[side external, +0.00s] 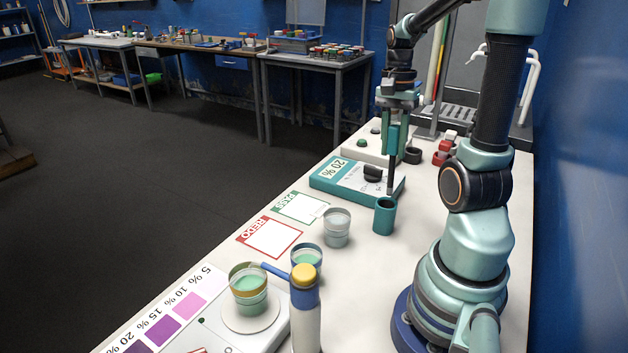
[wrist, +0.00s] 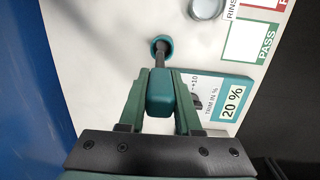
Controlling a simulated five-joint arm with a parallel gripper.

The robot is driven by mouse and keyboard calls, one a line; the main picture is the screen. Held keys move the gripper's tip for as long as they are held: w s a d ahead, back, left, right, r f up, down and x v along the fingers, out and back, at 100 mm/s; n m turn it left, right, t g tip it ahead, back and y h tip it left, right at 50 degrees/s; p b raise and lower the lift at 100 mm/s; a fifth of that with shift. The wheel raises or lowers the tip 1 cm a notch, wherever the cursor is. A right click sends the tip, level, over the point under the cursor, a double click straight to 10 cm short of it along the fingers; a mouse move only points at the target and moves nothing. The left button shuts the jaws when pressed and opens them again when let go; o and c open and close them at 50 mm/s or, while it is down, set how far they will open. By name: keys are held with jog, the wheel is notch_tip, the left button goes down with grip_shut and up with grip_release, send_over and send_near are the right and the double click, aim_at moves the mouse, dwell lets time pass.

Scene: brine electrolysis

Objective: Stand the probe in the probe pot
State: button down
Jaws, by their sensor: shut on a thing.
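The probe has a teal handle (side external: 392,139) and a thin dark rod. My gripper (side external: 398,104) is shut on the handle and holds the probe upright, rod down. In the wrist view the handle (wrist: 160,97) sits between my gripper's fingers (wrist: 160,80), its rod pointing at the pot. The probe pot (side external: 384,217) is a small teal cup standing on the bench; its round rim (wrist: 154,42) shows in the wrist view.
A teal-edged trim box (side external: 345,182) with a dark knob and a 20 % label lies close beside the pot. A grey cup (side external: 336,228), a blue-rimmed cup (side external: 306,258) and PASS (side external: 300,208) and REDO (side external: 268,238) cards lie nearer the camera. Bench is clear right of the pot.

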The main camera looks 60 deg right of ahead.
aim_at(394, 125)
jog(key=shift+a+f, duration=0.2)
jog(key=shift+f, duration=3.9)
jog(key=c, duration=0.5)
grip_release()
jog(key=r, duration=0.8)
jog(key=d+r, duration=0.1)
jog(key=r, duration=0.3)
jog(key=shift+w, duration=0.4)
